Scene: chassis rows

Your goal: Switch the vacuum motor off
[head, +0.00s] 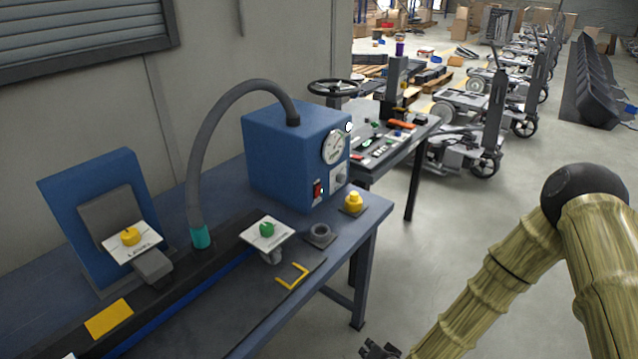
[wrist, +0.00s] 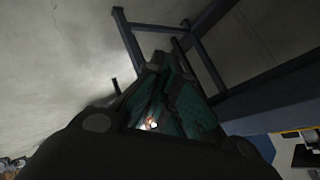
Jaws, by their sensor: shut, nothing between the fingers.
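The vacuum motor is most likely the blue box (head: 277,160) on the blue workbench (head: 358,228), with a round gauge (head: 335,146) and a grey hose (head: 207,140) from its top. A red switch (head: 318,190) sits low on its front face; its on or off position is too small to tell. My gripper (head: 380,350) is at the bottom edge of the head view, low and in front of the bench, apart from the box. In the wrist view my gripper (wrist: 165,72) has its dark fingers together, with nothing held. The bench legs show beyond it.
A yellow knob (head: 353,202), a grey ring (head: 320,234) and a green button on a white plate (head: 267,230) stand near the box on the bench. A second bench (head: 420,135) with small parts is behind. Open floor (head: 440,225) lies right of the bench.

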